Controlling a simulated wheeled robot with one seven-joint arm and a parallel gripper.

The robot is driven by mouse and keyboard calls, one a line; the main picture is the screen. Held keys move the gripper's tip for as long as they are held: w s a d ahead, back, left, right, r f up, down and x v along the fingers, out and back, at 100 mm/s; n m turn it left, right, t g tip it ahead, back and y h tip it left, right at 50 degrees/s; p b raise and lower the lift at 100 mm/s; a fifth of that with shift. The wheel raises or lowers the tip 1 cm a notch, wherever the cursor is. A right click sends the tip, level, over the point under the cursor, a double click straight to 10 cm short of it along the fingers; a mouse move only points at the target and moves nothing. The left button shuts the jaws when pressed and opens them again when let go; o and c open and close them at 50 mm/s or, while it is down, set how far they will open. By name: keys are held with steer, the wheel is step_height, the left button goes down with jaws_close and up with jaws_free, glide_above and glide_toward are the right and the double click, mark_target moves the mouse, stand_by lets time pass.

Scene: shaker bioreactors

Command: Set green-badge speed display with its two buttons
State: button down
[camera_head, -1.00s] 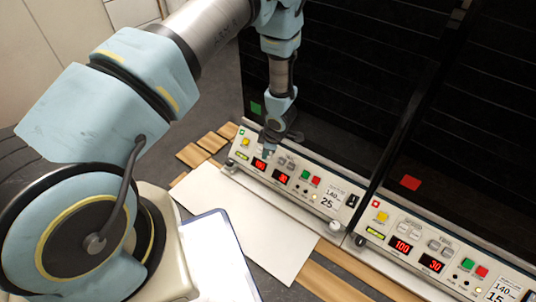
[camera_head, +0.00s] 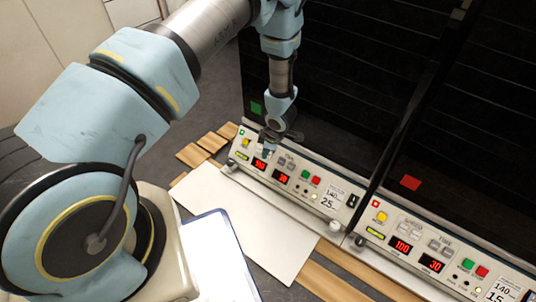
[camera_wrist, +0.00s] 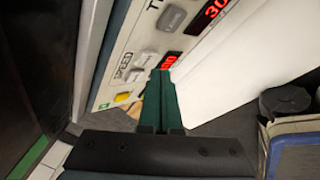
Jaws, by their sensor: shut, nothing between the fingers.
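The green badge (camera_head: 256,108) is on the dark front of the left machine. Below it, the left panel carries a red speed display (camera_head: 259,164); its digits are too small to read surely. In the wrist view the speed display (camera_wrist: 169,60) is partly hidden behind my fingertips. The two grey speed buttons, one (camera_wrist: 145,57) beside the other (camera_wrist: 134,76), sit by the SPEED label (camera_wrist: 122,65). My gripper (camera_head: 267,152) is shut and empty, pointing down at this panel. In the wrist view its green fingers (camera_wrist: 160,74) overlap the display's edge beside the buttons; contact cannot be told.
The left panel also has a time display (camera_head: 281,178) reading 30, a yellow button (camera_wrist: 122,97), green and red buttons and a 140/25 card (camera_head: 332,197). A red-badge machine (camera_head: 410,183) with a similar panel, showing 100 and 30, stands right. A white board (camera_head: 255,225) lies in front.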

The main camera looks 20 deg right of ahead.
steer(key=shift+d+p, duration=0.1)
steer(key=shift+p, duration=0.2)
steer(key=shift+w+d+f+p, duration=0.2)
steer(key=shift+f+p, duration=0.05)
steer(key=shift+p, duration=0.05)
steer(key=shift+w+d+f+p, duration=0.1)
steer(key=shift+d+f+p, duration=0.2)
stand_by(0.8)
stand_by(0.4)
steer(key=shift+s+a+r, duration=0.25)
steer(key=shift+a+r, duration=0.3)
steer(key=shift+a, duration=0.05)
steer(key=shift+s+a+r+b, duration=0.3)
steer(key=shift+s+a+r, duration=0.2)
steer(key=shift+a+r, duration=0.35)
steer(key=shift+s+a+r+b, duration=0.25)
steer(key=shift+s+a+r, duration=0.2)
steer(key=shift+a+r, duration=0.35)
stand_by(1.5)
